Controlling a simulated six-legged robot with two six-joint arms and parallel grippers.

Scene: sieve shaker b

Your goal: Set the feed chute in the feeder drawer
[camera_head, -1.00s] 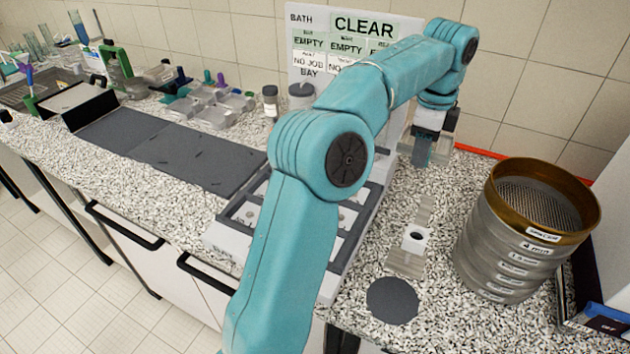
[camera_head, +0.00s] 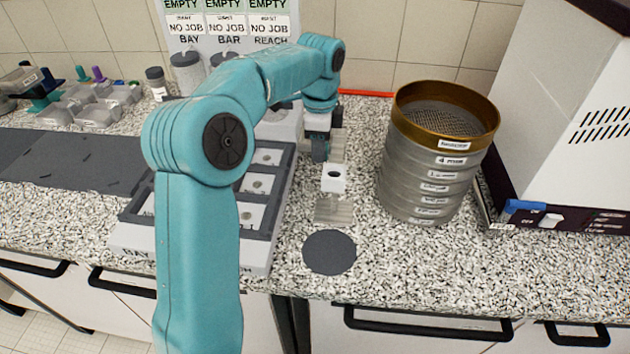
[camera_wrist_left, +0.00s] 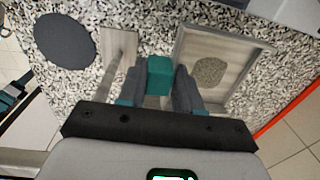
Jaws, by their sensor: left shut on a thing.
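My left gripper (camera_head: 320,150) points down at the worktop, shut on a small teal block (camera_wrist_left: 160,76) that shows between its fingers. An open grey tray (camera_wrist_left: 228,48) with a round speckled patch in its floor lies just behind the fingers; it looks like the feeder drawer. In the head view its grey surface (camera_head: 338,143) is partly behind the gripper. A white block with a dark hole (camera_head: 334,178) stands just in front, by a grey plate (camera_head: 334,211). I cannot tell which piece is the feed chute, or whether the teal block belongs to it. My right gripper is out of view.
A sieve stack (camera_head: 425,170) with a brass top stands close at the right, beside a white machine (camera_head: 560,110). A dark disc (camera_head: 329,252) lies in front. A framed rack (camera_head: 265,235) stands left, partly behind my arm. The front right worktop is clear.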

